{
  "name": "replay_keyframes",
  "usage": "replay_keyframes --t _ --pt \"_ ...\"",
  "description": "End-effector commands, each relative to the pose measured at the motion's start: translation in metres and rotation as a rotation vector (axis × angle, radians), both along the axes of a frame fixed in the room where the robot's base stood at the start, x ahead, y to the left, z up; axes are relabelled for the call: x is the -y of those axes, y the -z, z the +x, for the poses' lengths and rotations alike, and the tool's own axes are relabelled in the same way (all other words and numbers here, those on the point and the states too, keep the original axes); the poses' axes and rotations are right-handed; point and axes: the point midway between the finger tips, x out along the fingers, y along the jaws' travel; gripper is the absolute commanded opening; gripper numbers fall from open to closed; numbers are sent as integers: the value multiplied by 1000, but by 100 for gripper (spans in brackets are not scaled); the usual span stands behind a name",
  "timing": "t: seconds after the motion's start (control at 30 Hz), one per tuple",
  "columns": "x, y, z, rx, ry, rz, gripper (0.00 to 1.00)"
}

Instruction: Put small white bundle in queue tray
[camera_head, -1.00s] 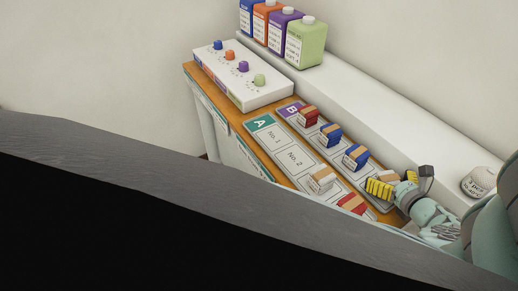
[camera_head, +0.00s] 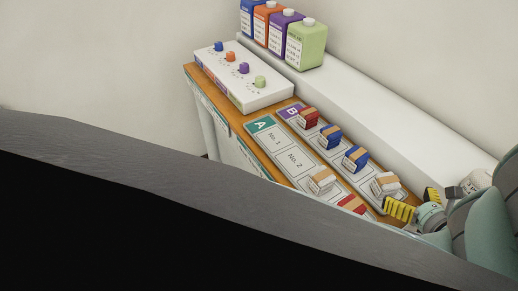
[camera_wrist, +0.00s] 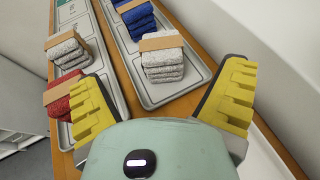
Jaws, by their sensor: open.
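Two white bundles with tan bands show in both views. One (camera_head: 385,184) lies at the near end of tray B (camera_head: 368,182); in the wrist view this bundle (camera_wrist: 162,58) is ahead, between the finger lines. I cannot tell which is the small one, and no tray label reads "queue". My gripper (camera_head: 415,203) is open and empty, just to the near right of tray B's white bundle; its fingers also show in the wrist view (camera_wrist: 163,78).
A red bundle (camera_head: 353,204) is at tray A's near end. Tray B also holds a red bundle (camera_head: 308,117) and two blue ones (camera_head: 330,136). Slots No. 1 and No. 2 are empty.

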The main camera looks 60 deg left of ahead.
Motion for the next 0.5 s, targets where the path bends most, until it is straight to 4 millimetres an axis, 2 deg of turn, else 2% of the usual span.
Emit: replay_keyframes --t 0.23,0.5 --pt "25 -8 -10 0 9 -3 95" --pt "35 -14 -15 -2 6 -1 95"
